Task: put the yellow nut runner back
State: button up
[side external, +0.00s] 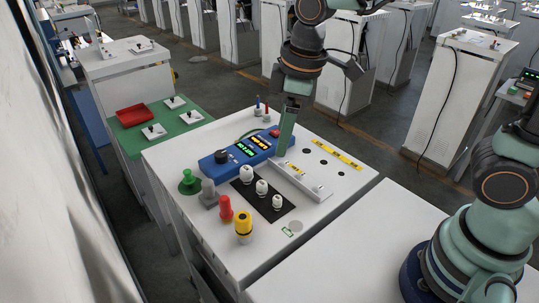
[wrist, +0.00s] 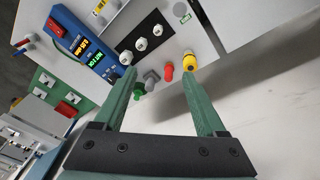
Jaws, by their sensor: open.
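My gripper (side external: 282,148) points down over the rear part of the bench, well away from the yellow nut runner. In the wrist view its green fingers (wrist: 158,76) are wide apart with nothing between them.
A red piece (side external: 226,209), grey piece (side external: 208,194) and green piece (side external: 189,183) stand left of the nut runner. A black plate (side external: 246,196) holds white knobbed pieces behind them. A blue device (side external: 221,166) and a white rail (side external: 312,186) lie near my gripper. A grey disc (side external: 296,226) lies right.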

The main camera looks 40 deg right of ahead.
jog(key=s+d+r+m+t, duration=0.1)
jog(key=s+d+m, duration=0.2)
jog(key=d, duration=0.3)
jog(key=s+d+r+m+t, duration=0.2)
jog(key=s+d+m, duration=0.1)
jog(key=d+m, duration=0.3)
jog(key=shift+r+t+h, duration=0.15)
jog(key=shift+t+h, duration=0.15)
jog(key=shift+h, duration=0.1)
